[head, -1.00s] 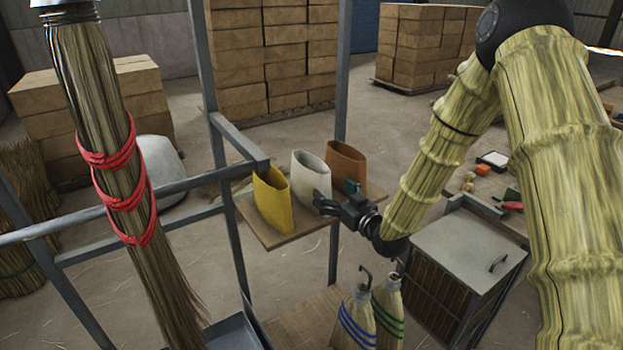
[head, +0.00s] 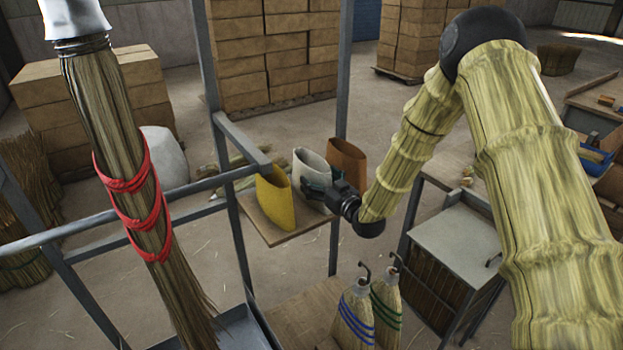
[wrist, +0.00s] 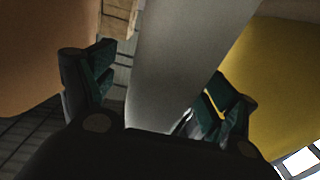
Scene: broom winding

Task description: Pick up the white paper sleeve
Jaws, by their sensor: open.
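The white paper sleeve (head: 308,172) stands upright between a yellow sleeve (head: 275,200) and an orange-brown sleeve (head: 347,163) on a small wooden shelf (head: 282,234). My gripper (head: 318,193) is at the white sleeve's near side and hides its lower part. In the wrist view the white sleeve (wrist: 185,60) lies between the two open fingers of my gripper (wrist: 160,95). The yellow sleeve (wrist: 285,80) is right of the fingers, and the orange-brown sleeve (wrist: 40,55) is left. I cannot tell whether either finger touches the white sleeve.
A grey metal frame (head: 225,175) stands left of the shelf. A broom (head: 130,180) wound with red cord hangs at the left. Two small brooms (head: 357,318) stand on a lower board. A grey-topped cabinet (head: 455,243) stands at the right.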

